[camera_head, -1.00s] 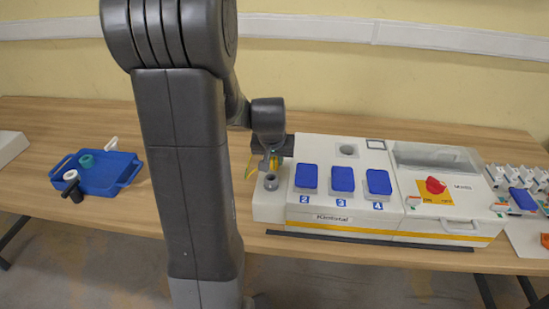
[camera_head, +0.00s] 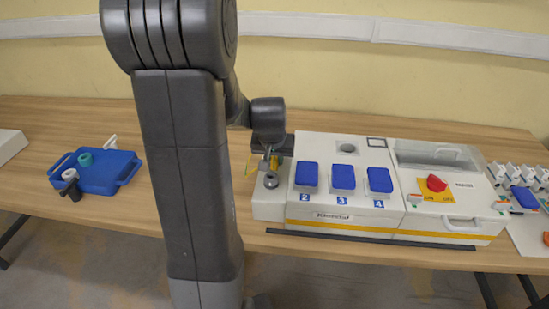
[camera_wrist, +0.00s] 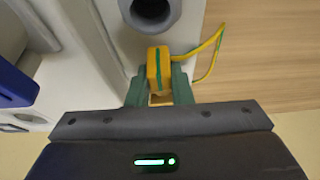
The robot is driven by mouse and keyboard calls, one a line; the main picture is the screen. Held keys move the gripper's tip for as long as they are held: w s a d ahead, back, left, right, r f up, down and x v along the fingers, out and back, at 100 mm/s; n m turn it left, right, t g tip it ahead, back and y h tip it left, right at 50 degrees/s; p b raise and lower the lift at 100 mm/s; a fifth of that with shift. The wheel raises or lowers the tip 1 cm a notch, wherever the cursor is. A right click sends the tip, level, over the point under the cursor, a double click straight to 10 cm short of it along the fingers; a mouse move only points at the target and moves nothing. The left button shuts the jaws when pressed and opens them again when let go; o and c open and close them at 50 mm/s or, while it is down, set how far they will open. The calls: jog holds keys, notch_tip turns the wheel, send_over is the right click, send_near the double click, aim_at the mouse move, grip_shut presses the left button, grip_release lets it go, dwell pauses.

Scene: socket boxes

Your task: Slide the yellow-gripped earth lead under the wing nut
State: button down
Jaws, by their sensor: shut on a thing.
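The yellow grip of the earth lead (camera_wrist: 158,68), with a green stripe, is held between the green fingers of my gripper (camera_wrist: 160,90) in the wrist view. Its thin yellow-green cable (camera_wrist: 213,58) loops off to the right. A grey round collar with a dark opening (camera_wrist: 152,12) lies just beyond the grip's tip. In the head view my gripper (camera_head: 270,158) is above the left end of the white box, and the grey collar (camera_head: 271,181) is just below it. I cannot make out a wing nut; whether the lead's tip touches the collar is unclear.
The white box (camera_head: 330,220) carries several blue covers (camera_head: 343,177) and a red rotary switch (camera_head: 437,184). A blue tray (camera_head: 128,178) with small parts sits at the left. A panel with switches (camera_head: 525,235) stands at the right. The table between tray and box is partly hidden by my arm.

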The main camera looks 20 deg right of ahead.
jog(key=shift+w+d, duration=0.1)
jog(key=shift+w, duration=0.05)
jog(key=shift+w+d, duration=0.35)
jog(key=shift+w, duration=0.2)
jog(key=shift+w, duration=0.1)
dwell(0.4)
jog(key=shift+w+d, duration=0.3)
jog(key=shift+w, duration=0.15)
jog(key=c, duration=1.2)
grip_release()
jog(key=shift+r, duration=0.1)
